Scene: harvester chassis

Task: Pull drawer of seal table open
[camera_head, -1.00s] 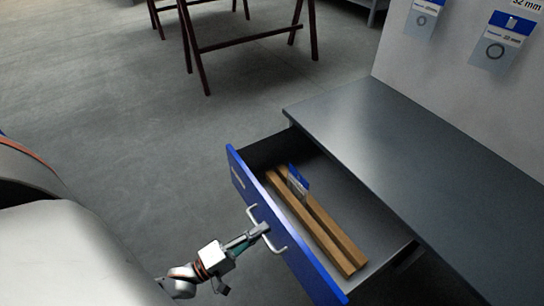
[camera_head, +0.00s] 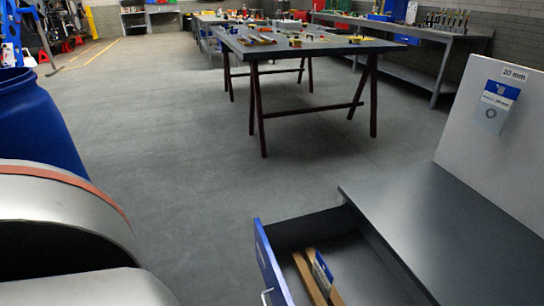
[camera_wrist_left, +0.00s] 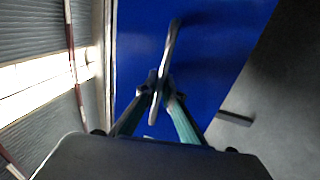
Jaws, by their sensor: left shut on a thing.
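The seal table (camera_head: 440,225) has a dark grey top at the lower right of the head view. Its drawer stands open, with a blue front (camera_head: 270,265) and a dark interior holding wooden bars (camera_head: 308,277) and a blue and white packet (camera_head: 322,268). Only the end of the pale handle (camera_head: 267,297) shows at the bottom edge. In the left wrist view, my left gripper (camera_wrist_left: 162,92) is shut on the handle (camera_wrist_left: 172,42), in front of the blue drawer front (camera_wrist_left: 215,50). The left gripper is outside the head view. My right gripper is in neither view.
A worktable (camera_head: 310,46) on dark trestle legs, with small items on it, stands farther back. A blue barrel (camera_head: 40,125) stands at the left. A panel with a seal packet (camera_head: 495,105) rises behind the seal table. The floor between is clear.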

